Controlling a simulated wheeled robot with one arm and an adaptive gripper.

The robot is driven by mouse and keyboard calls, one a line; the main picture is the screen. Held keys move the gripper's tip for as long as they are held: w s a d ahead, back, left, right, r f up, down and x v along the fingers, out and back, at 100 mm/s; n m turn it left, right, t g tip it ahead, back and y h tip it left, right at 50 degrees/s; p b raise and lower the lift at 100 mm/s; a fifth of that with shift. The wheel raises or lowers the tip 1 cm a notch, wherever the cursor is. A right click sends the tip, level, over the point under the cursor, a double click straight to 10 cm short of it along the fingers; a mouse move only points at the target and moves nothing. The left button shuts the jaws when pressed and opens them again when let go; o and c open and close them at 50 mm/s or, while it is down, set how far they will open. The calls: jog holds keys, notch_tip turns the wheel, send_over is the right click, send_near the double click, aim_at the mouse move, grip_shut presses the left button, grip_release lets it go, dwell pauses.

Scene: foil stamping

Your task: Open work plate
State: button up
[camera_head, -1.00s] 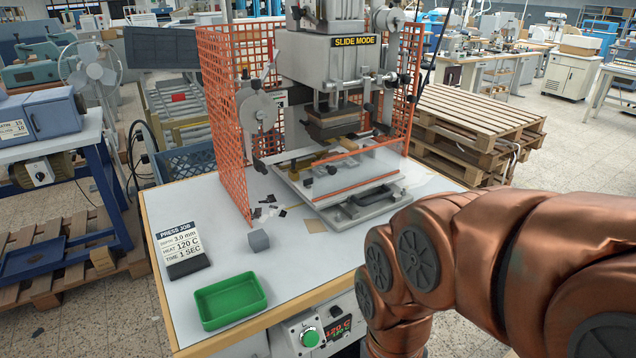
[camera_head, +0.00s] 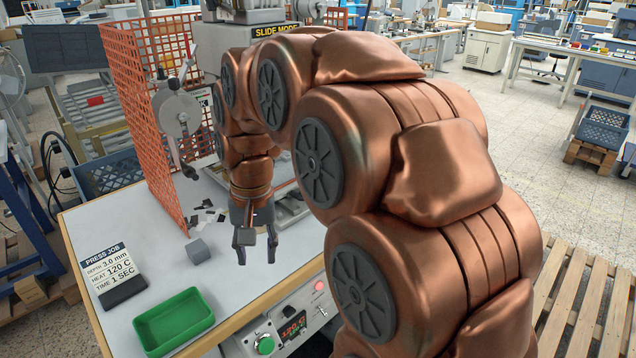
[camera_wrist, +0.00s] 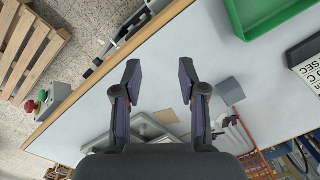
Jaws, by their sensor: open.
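The press (camera_head: 245,48) with its "SLIDE MODE" label stands at the back of the table, mostly hidden behind my arm in the head view. Part of the work plate (camera_head: 292,202) shows at the right of my gripper; its handle is hidden there. In the wrist view, part of the plate assembly with a grey handle frame (camera_wrist: 152,128) shows between and below the fingers. My gripper (camera_head: 256,258) points down over the front of the table, its fingers apart and empty. In the wrist view my gripper (camera_wrist: 160,80) is open above bare tabletop.
A green tray (camera_head: 174,322), a grey block (camera_head: 198,251) and the press job card (camera_head: 110,272) lie left of my gripper. An orange mesh guard (camera_head: 150,110) stands beside the press. A control panel (camera_head: 290,325) is on the table front.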

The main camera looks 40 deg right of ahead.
jog(key=w+d+r+m+t, duration=0.1)
jog(key=w+d+m, duration=0.3)
jog(key=d, duration=0.5)
jog(key=w+d+r+m+p, duration=0.1)
jog(key=w+d+m, duration=0.2)
jog(key=d, duration=0.7)
jog(key=w+d+r+m+t, duration=0.1)
jog(key=w+d+m, duration=0.3)
jog(key=d, duration=0.5)
jog(key=shift+h, duration=0.4)
jog(key=shift+w+f+p, duration=0.25)
jog(key=shift+f+p, duration=0.35)
jog(key=shift+f, duration=1.3)
jog(key=shift+w+f+p, duration=0.2)
jog(key=shift+f+p, duration=0.35)
jog(key=shift+f, duration=1.3)
grip_shut()
